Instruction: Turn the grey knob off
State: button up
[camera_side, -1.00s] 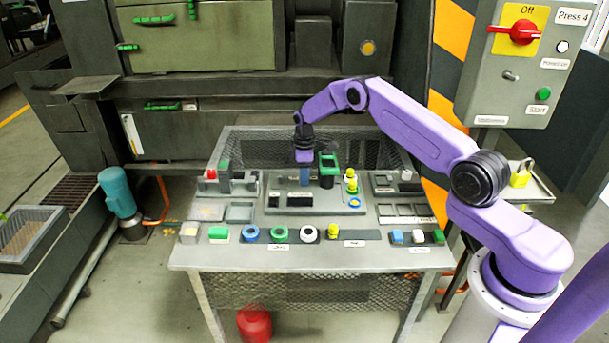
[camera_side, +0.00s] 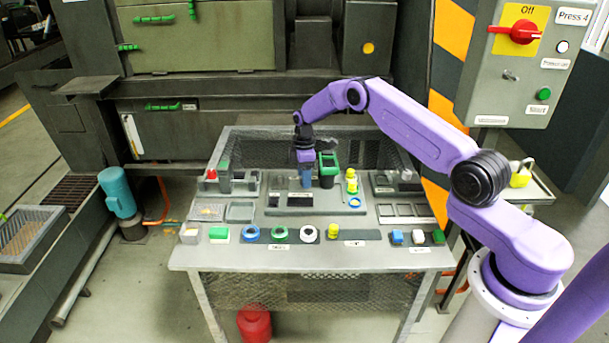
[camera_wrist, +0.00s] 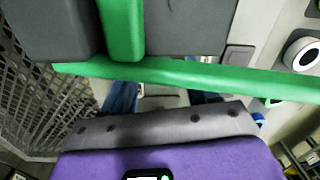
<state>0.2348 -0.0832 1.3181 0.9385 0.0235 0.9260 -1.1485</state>
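A small grey knob (camera_side: 510,75) sits on the grey control box (camera_side: 486,92) at the upper right in the side view, below a red handle (camera_side: 524,31) on a yellow plate marked "Off". The knob is too small to tell which way it is set. My gripper (camera_side: 305,182) points down over the workbench, far to the left of the box and lower. Its blue fingers show apart in the wrist view (camera_wrist: 165,97), partly hidden by a green and grey part, with no held object visible between them. The knob is not in the wrist view.
The workbench (camera_side: 310,257) holds several small coloured parts in trays and rows. A green-topped block (camera_side: 328,165) stands close beside my gripper on its right. A wire mesh guard (camera_side: 243,148) rises behind. My purple arm spans the space between gripper and control box.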

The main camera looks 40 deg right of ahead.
notch_tip(320, 180, up, 17)
jog(key=shift+w+d+r, duration=0.2)
jog(key=shift+w, duration=0.15)
dwell(0.5)
